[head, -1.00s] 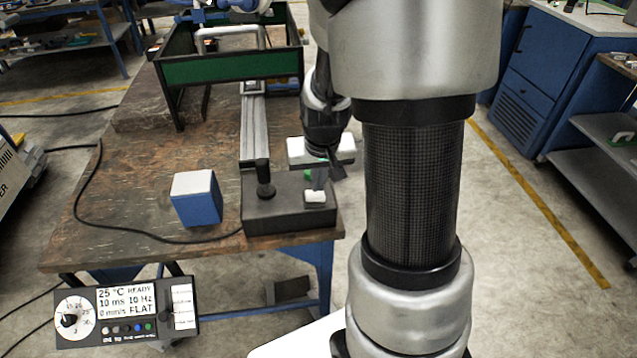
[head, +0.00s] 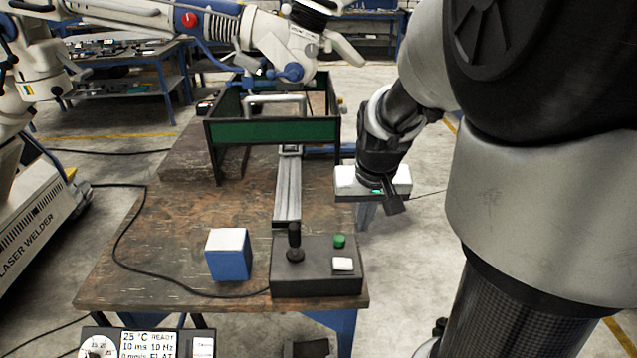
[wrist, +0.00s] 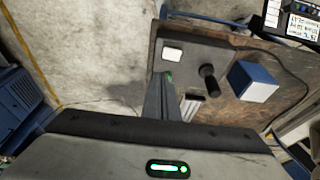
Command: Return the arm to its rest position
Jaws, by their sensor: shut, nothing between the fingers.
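A white jointed arm (head: 150,14) with a blue joint and a dark eyepiece-like part reaches in from the left above the workbench. A dark control box (head: 318,280) stands at the bench's front right corner, with a black joystick (head: 294,243), a green button (head: 339,241) and a white button (head: 342,264). The joystick stands upright. My gripper (head: 396,205) is shut and empty, to the right of the box and above it, apart from it. In the wrist view my gripper (wrist: 164,80) shows in front of the box, with the white button (wrist: 172,54) clear of the fingers.
A green-sided frame (head: 272,132) stands on the bench behind a metal rail (head: 288,188). A blue box with a white top (head: 229,255) sits left of the control box. A laser welder (head: 40,220) stands at the left. A display panel (head: 148,343) is at the front.

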